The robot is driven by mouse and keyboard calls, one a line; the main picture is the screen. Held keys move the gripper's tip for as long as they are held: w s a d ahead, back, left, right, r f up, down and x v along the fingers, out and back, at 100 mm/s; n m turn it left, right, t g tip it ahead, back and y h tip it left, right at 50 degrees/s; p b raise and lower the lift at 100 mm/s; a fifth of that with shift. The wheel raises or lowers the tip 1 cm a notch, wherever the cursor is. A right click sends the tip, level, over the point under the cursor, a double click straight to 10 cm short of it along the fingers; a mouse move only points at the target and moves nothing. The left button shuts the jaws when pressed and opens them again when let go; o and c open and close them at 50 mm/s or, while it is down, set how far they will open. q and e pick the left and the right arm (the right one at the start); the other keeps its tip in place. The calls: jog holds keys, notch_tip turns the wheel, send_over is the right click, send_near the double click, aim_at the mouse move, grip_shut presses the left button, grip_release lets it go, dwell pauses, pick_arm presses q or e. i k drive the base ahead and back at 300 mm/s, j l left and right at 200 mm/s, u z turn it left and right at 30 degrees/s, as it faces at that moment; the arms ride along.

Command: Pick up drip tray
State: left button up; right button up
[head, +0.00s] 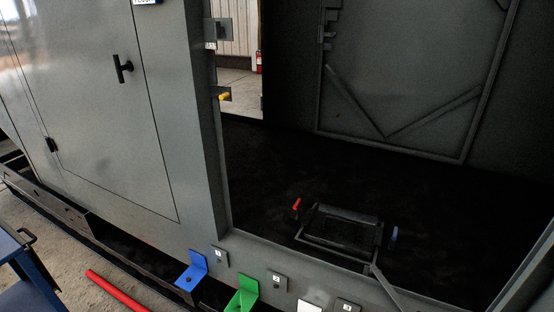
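A dark, shallow framed piece (340,232) lies on the black floor inside the open enclosure, just behind its front sill. It looks like a tray, but I cannot tell for sure that it is the drip tray. A red handle-like part (295,207) stands at its left end and a blue part (393,235) at its right end. Its inside is too dark to make out. Neither of my grippers shows in the head view, so nothing is seen touching this piece.
The grey enclosure's closed door (105,110) stands left of the opening. A blue bracket (192,270) and a green bracket (242,296) stick out along the sill (310,252). A grey bar (385,288) slants at the sill. A red bar (115,290) lies on the floor by a blue cart (25,270).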

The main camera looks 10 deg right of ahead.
aim_at(337, 229)
jog(key=z, duration=0.75)
